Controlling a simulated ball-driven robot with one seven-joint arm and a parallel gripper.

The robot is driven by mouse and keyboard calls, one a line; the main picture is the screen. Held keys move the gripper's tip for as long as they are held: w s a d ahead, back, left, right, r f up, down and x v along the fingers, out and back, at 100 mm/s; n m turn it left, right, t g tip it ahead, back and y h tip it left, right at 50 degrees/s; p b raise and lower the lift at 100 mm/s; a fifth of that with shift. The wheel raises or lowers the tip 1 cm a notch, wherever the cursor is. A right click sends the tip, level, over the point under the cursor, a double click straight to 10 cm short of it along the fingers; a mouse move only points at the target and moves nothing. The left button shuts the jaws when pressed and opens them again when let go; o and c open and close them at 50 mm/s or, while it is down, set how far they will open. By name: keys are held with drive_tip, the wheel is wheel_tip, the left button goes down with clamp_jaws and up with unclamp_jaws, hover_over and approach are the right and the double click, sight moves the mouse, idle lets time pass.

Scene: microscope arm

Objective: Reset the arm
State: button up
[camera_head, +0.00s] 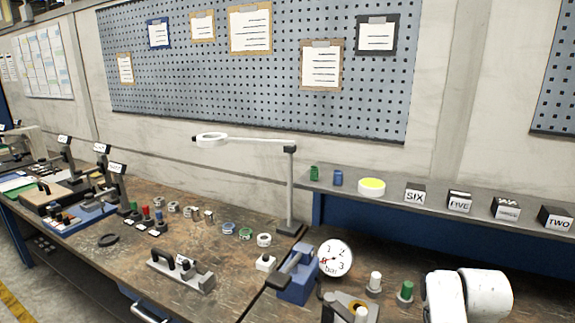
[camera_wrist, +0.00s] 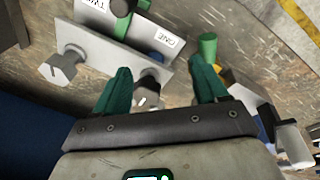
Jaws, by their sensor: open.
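The microscope arm is not recognisable in the wrist view.
A blue clamp block (camera_head: 298,280) and a round gauge (camera_head: 335,258) stand right of the post. A handled fixture (camera_head: 182,272) lies on the front of the bench. A shelf (camera_head: 430,205) holds labelled blocks.

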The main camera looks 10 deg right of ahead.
drive_tip(key=s+a+f+t+y, duration=0.1)
drive_tip(key=s+a+f+t, duration=0.1)
drive_tip(key=s+a, duration=0.7)
drive_tip(key=s+a+f+t, duration=0.2)
drive_tip(key=s+a, duration=0.5)
drive_tip(key=s, duration=0.3)
drive_tip(key=s+d+f+m+g+b, duration=0.1)
drive_tip(key=s+f+g+b, duration=0.3)
drive_tip(key=s+f, duration=0.6)
drive_tip(key=shift+s+d+f+m+b, duration=0.15)
drive_tip(key=shift+d+f+m+b, duration=0.25)
drive_tip(key=shift+b, duration=0.35)
drive_tip(key=shift+c, duration=0.3)
